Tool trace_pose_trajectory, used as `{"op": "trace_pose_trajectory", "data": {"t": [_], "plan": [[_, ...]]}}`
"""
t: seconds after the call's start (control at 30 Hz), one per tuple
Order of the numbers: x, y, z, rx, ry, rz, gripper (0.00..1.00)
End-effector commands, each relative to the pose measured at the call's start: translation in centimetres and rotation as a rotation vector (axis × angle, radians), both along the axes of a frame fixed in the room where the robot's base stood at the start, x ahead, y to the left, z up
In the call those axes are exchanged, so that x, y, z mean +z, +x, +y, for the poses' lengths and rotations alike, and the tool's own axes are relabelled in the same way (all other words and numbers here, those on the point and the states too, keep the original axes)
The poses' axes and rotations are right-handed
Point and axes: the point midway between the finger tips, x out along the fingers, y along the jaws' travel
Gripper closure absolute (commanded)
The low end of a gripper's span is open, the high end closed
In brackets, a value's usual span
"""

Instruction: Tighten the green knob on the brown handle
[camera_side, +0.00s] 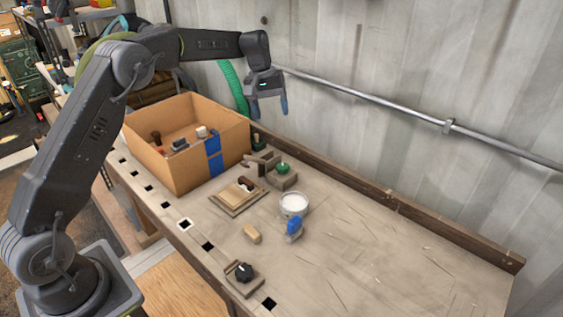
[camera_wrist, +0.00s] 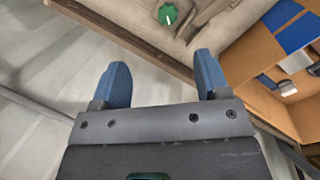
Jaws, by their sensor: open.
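The green knob (camera_side: 283,167) sits on top of a small grey-brown block (camera_side: 284,181) near the back ledge of the bench, right of the cardboard box. The knob also shows at the top edge of the wrist view (camera_wrist: 167,14), with a white mark on it. A brown piece (camera_side: 262,159) lies beside the block; I cannot tell whether it is the handle or is joined to the block. My gripper (camera_side: 267,104) is open and empty, with blue fingers. It hangs well above the bench near the wall, apart from the knob. The fingers also show in the wrist view (camera_wrist: 160,63).
The cardboard box (camera_side: 170,166) holds several items. A white tub (camera_side: 293,205), a blue-topped item (camera_side: 294,228), a tan block (camera_side: 252,234), a wooden tray (camera_side: 232,203) and a black knob on a board (camera_side: 243,273) stand in front. A pipe (camera_side: 400,110) runs along the wall. The bench's right side is clear.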

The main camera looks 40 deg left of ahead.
Motion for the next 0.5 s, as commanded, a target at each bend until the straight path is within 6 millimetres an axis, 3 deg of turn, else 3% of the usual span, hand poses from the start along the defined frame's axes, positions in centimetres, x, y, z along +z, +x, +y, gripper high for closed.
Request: {"op": "trace_pose_trajectory", "data": {"t": [0.1, 0.23, 0.4, 0.5], "plan": [[-2.6, 1.3, 1.6, 0.331, -0.074, 0.107, 0.31], [-4.6, 2.1, 2.8, 0.622, -0.131, 0.211, 0.31], [-6.0, 2.6, 3.6, 0.835, -0.171, 0.296, 0.31], [-6.5, 2.7, 3.7, 0.878, -0.179, 0.315, 0.31]]}}
